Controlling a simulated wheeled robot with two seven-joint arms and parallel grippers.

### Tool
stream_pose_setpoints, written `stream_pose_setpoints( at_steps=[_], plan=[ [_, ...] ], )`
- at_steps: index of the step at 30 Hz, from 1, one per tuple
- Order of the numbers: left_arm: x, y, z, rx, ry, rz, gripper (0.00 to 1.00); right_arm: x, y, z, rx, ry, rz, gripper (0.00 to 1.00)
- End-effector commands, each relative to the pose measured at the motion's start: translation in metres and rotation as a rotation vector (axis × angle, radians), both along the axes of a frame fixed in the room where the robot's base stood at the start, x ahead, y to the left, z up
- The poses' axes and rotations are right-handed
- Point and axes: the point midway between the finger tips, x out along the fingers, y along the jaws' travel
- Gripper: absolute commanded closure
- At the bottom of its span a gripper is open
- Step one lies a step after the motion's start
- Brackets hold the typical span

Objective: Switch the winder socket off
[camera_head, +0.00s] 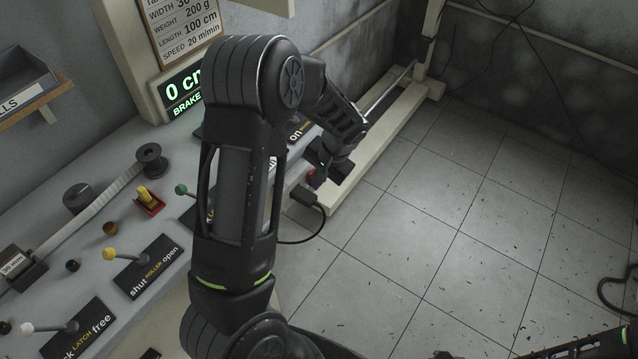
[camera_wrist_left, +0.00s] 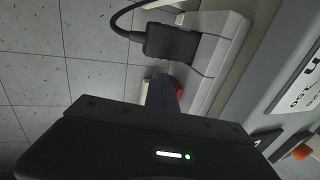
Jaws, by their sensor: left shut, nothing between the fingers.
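The winder socket is a pale strip (camera_wrist_left: 224,52) at the upper right of the left wrist view. A black plug (camera_wrist_left: 171,43) sits on it, and the plug also shows in the head view (camera_head: 305,197) with its cable. A small red part (camera_wrist_left: 176,84), which looks like the socket's switch, shows just below the plug and is partly hidden by my gripper. My left gripper (camera_wrist_left: 164,92) is shut and empty, its tip at or very close to the red part; I cannot tell whether they touch. It also shows in the head view (camera_head: 316,177). The switch position cannot be read.
The bench holds a shut/open roller lever (camera_head: 110,254), a latch lever (camera_head: 28,328), a small red-and-yellow switch (camera_head: 148,199) and a spool (camera_head: 151,160). The plug's black cable (camera_head: 318,232) loops beside the bench.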

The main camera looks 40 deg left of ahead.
Motion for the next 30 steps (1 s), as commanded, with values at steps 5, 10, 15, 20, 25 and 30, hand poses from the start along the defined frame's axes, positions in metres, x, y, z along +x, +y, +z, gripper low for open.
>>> stream_pose_setpoints(
  at_steps=[5, 10, 15, 20, 25, 30],
  plan=[
    [0.0, 0.001, -0.001, 0.019, 0.001, 0.0, 1.0, 0.0, 0.0, -0.005, 0.001, -0.001, 0.0, 0.64],
    [0.0, 0.001, 0.001, 0.019, 0.0, 0.0, 1.0, 0.0, 0.0, -0.004, 0.001, -0.001, 0.0, 0.64],
    [0.0, 0.001, 0.008, 0.018, 0.0, 0.0, 1.0, 0.0, 0.0, 0.001, 0.001, -0.001, 0.0, 0.64],
    [0.0, 0.001, 0.014, 0.018, 0.0, 0.0, 1.0, 0.0, 0.0, 0.004, 0.001, -0.001, 0.0, 0.64],
    [0.0, 0.001, 0.015, 0.018, 0.0, 0.0, 1.0, 0.0, 0.0, 0.004, 0.001, -0.001, 0.0, 0.64],
    [0.0, 0.001, 0.014, 0.018, 0.0, 0.0, 1.0, 0.0, 0.0, 0.004, 0.001, -0.001, 0.0, 0.64]
  ],
)
